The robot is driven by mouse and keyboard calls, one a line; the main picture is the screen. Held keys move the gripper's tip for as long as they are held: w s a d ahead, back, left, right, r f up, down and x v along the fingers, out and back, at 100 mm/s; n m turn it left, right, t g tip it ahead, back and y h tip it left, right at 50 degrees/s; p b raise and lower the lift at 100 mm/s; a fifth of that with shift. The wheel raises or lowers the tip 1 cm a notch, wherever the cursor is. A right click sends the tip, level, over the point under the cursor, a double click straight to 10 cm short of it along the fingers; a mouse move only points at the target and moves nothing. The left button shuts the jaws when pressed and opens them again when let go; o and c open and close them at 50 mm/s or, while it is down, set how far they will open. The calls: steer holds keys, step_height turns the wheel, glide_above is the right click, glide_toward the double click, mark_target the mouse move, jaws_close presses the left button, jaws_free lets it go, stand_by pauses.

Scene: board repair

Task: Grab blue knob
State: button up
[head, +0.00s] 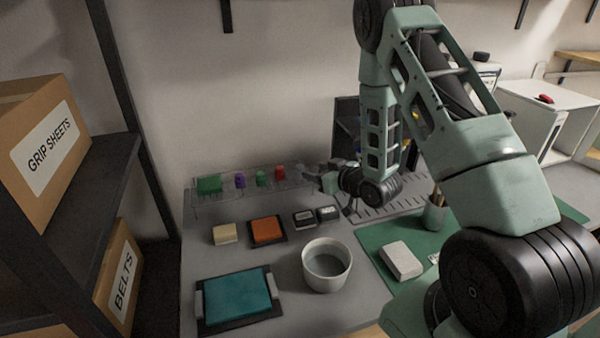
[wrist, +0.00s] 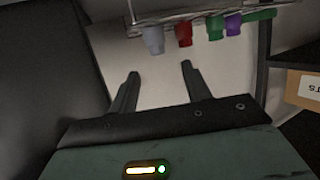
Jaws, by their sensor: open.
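In the wrist view a pale blue-grey knob (wrist: 152,40) is at the left end of a row of coloured knobs on a clear rack. It lies beyond my gripper (wrist: 160,68), roughly in line with the gap between the two fingers. The fingers are apart, with nothing between them.
Beside it on the rack are a red knob (wrist: 184,35), a small green knob (wrist: 215,28) and a purple knob (wrist: 233,25). A white cup (head: 327,266), an orange block (head: 267,230) and a teal pad (head: 237,296) stand on the grey bench in front.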

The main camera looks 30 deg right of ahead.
mark_target(301, 166)
steer(key=shift+d+p+x, duration=0.2)
steer(key=shift+p+x, duration=0.5)
steer(key=shift+x, duration=2.45)
jaws_close()
